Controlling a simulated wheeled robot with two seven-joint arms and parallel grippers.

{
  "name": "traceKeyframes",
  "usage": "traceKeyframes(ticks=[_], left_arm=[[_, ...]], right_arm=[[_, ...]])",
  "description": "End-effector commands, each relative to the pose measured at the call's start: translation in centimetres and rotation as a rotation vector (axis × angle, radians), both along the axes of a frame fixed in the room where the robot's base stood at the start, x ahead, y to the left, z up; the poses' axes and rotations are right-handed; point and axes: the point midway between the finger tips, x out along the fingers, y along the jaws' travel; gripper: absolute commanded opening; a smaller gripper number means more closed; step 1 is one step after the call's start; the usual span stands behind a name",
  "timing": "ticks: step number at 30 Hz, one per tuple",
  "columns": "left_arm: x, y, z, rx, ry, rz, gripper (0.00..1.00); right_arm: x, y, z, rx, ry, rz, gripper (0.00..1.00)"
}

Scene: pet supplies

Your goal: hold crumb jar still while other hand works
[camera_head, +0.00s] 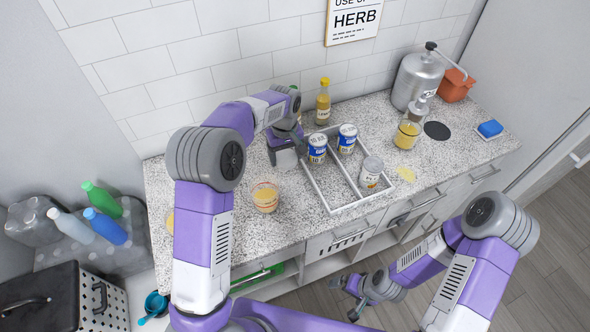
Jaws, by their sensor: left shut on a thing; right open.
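A blue-and-white labelled jar (317,151) stands upright in the left part of a white divided tray (336,203) on the counter. My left gripper (302,147) is at its left side and is shut on it; the fingertips are mostly hidden by the hand. A second, similar blue jar (347,138) stands just to the right. A pale jar with a grey lid (371,172) stands in the tray's right part. I cannot tell from the labels which is the crumb jar. My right gripper (350,294) is open and empty, low in front of the counter.
A glass of yellow contents (265,197) stands left of the tray, another (407,134) to its right under a metal dispenser (417,78). A bottle (323,102) stands behind. A blue sponge (490,128) and an orange pot (456,86) are at right. Counter front is partly clear.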

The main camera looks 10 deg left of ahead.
Motion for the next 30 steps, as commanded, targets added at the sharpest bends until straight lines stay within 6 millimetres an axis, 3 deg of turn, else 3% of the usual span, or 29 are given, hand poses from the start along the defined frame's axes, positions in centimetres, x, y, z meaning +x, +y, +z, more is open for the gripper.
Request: traceKeyframes(ticks=[1,6,14,21,30], left_arm=[[-0.1,0.0,-1.6,0.0,0.005,0.0,0.38],[-0.1,0.0,-5.0,0.0,0.004,0.001,0.38],[0.0,0.0,-6.9,0.0,0.0,0.0,0.38],[-0.1,0.0,-10.4,0.0,0.001,0.0,0.38],[0.0,0.0,-10.7,-0.001,-0.001,0.0,0.38]], right_arm=[[0.0,0.0,-0.2,0.0,-0.001,0.0,1.0],[0.0,0.0,-0.5,0.0,-0.001,0.0,1.0],[0.1,0.0,-0.5,0.0,-0.001,0.0,1.0],[0.1,0.0,-0.8,0.0,-0.001,0.0,1.0],[0.1,0.0,-0.8,0.0,-0.001,0.0,1.0]])
